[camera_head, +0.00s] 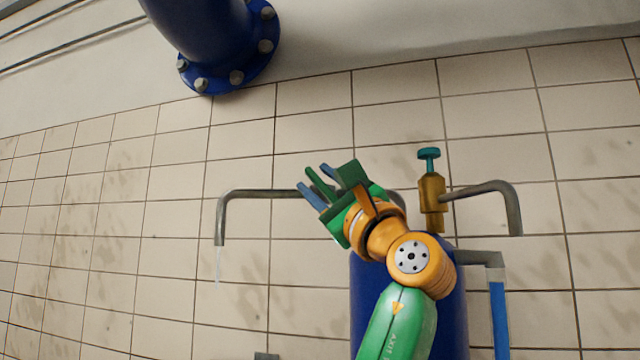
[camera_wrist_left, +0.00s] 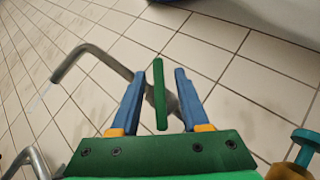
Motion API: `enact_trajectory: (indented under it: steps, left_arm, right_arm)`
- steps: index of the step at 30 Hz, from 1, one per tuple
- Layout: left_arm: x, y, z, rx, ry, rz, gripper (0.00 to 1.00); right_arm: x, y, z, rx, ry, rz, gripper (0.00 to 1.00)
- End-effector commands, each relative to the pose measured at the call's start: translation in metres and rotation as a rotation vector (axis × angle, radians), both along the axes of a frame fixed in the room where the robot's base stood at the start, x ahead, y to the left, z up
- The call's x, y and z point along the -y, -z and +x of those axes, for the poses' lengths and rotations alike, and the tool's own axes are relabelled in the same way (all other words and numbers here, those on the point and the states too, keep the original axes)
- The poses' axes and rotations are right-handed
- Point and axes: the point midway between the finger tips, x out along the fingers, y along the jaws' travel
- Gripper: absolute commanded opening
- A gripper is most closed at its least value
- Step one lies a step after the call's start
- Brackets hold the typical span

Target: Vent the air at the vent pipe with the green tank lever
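The green lever (camera_head: 320,184) stands up as a narrow bar between my left gripper's blue fingers. In the left wrist view the lever (camera_wrist_left: 160,92) has a clear gap to the right finger; the left fingertip is very close, and I cannot tell if it touches. My left gripper (camera_head: 319,182) is open around it. The grey vent pipe (camera_head: 250,193) runs left behind the gripper and bends down; a thin pale stream (camera_head: 218,265) hangs below its mouth. The blue tank (camera_head: 455,325) is partly hidden by my left arm. My right gripper is not in view.
A brass valve (camera_head: 432,195) with a teal handle (camera_head: 429,155) and a second bent pipe (camera_head: 490,188) stand close right of the gripper. A grey bracket with a blue strip (camera_head: 499,315) is lower right. Bare tiled wall lies left.

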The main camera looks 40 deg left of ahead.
Motion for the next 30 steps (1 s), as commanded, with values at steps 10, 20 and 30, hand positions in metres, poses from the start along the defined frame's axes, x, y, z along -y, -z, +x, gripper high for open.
enact_trajectory:
  steps: [10, 20, 30]
  left_arm:
    - [0.010, 0.013, -0.002, -0.001, 0.001, -0.001, 0.45]
    - [0.057, 0.041, -0.013, -0.001, 0.000, 0.000, 0.45]
    - [0.058, 0.039, -0.013, -0.001, 0.000, -0.001, 0.45]
  right_arm:
    - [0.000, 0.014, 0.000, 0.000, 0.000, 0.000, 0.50]
    - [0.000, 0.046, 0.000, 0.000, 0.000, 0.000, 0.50]
    - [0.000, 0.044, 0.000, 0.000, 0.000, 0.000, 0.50]
